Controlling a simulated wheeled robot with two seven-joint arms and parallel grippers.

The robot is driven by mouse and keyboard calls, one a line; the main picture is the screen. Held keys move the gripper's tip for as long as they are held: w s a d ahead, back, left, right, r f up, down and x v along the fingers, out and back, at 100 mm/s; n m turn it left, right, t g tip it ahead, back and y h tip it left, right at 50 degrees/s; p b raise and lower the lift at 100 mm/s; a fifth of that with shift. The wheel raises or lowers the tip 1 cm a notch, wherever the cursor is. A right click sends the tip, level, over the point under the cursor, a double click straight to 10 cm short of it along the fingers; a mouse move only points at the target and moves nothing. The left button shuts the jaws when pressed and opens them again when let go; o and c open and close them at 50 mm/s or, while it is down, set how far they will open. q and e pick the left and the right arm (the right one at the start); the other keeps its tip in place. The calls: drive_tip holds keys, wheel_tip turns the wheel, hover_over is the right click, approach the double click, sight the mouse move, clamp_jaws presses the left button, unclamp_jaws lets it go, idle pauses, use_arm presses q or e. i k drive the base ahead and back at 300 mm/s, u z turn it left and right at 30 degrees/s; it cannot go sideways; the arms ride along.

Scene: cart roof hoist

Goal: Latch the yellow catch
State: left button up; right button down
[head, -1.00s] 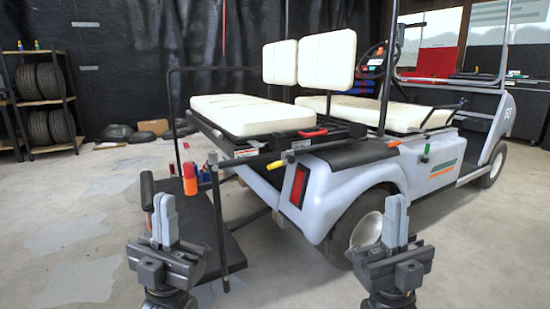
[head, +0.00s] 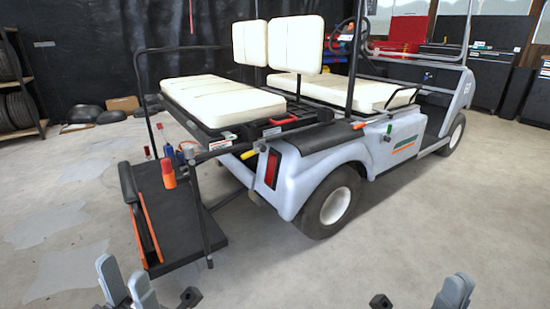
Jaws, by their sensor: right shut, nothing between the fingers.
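The pale grey cart (head: 330,160) stands with cream seats (head: 222,102). A red handle (head: 285,119) lies under the rear seat. The floor in front is clear.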

sight(261, 148)
drive_tip(key=z, duration=1.15)
drive_tip(key=i, duration=1.55)
drive_tip(key=u, duration=1.95)
